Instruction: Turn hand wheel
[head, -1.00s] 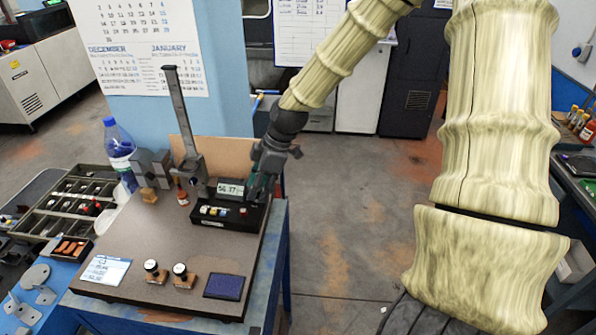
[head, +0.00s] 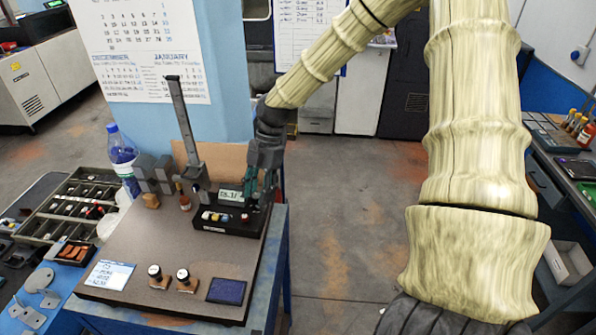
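I cannot make out a hand wheel for certain; my gripper may hide it. A dark measuring stand (head: 187,130) with a tall upright column stands at the back of the brown bench plate (head: 165,252). A small digital display (head: 230,197) sits right of the column, above a black box (head: 225,220) with coloured buttons. My gripper (head: 262,196) points down at the right end of the display and box, very close to them or touching. Its fingers are dark and small here, so whether they are open or shut on something cannot be seen.
Two round-topped stamps (head: 168,276), a blue pad (head: 226,291) and a white card (head: 110,275) lie at the plate's front. A water bottle (head: 122,155) and a sorting tray (head: 72,205) are on the left. Open floor (head: 340,230) lies to the right of the bench.

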